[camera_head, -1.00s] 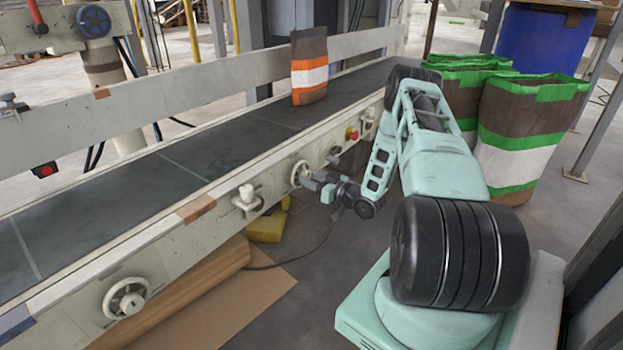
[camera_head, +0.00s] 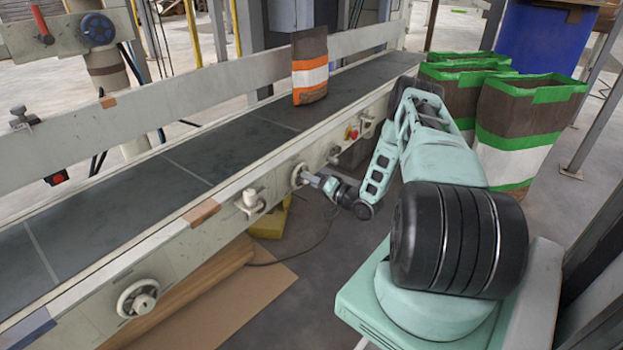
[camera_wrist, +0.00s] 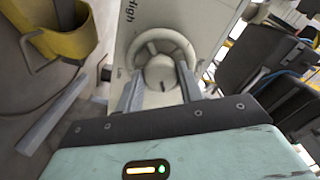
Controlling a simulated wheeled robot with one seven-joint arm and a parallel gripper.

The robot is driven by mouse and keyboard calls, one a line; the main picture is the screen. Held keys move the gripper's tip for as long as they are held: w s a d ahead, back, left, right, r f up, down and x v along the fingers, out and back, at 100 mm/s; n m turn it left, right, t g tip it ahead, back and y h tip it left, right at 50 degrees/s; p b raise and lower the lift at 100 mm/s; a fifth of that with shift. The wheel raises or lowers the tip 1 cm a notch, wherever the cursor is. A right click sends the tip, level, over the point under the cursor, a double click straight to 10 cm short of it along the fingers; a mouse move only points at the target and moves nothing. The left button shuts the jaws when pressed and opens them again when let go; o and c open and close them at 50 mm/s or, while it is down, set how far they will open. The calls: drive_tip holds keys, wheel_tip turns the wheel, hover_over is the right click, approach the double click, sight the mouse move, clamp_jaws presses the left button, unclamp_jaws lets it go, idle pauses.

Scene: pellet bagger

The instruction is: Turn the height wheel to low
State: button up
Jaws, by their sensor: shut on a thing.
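The height wheel is a pale handwheel with a round hub on the side of the conveyor frame, seen in the head view (camera_head: 298,173) and close up in the wrist view (camera_wrist: 160,44). My gripper (camera_wrist: 160,84) reaches it from the front, with one finger on each side of the hub, shut on the wheel. In the head view my gripper (camera_head: 309,178) is small and meets the wheel at the frame. The word "High" is printed on the plate beside the wheel in the wrist view. Any pointer mark on the wheel is too unclear to read.
A second handwheel (camera_head: 138,298) sits nearer on the same frame, and a pale knob (camera_head: 249,200) between. A brown bag with orange bands (camera_head: 310,66) stands on the dark belt (camera_head: 190,158). Green-banded sacks (camera_head: 515,130) stand right of my arm. A yellow object (camera_head: 268,222) lies below.

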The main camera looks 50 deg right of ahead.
drive_tip(key=shift+s+m+p, duration=0.1)
drive_tip(key=shift+m+p, duration=0.5)
drive_tip(key=shift+m, duration=8.6)
drive_tip(key=o, duration=1)
drive_tip(key=shift+r, duration=0.1)
drive_tip(key=s+d+p, duration=0.1)
drive_tip(key=s+p, duration=0.3)
drive_tip(key=s, duration=1.3)
drive_tip(key=shift+s+d, duration=0.15)
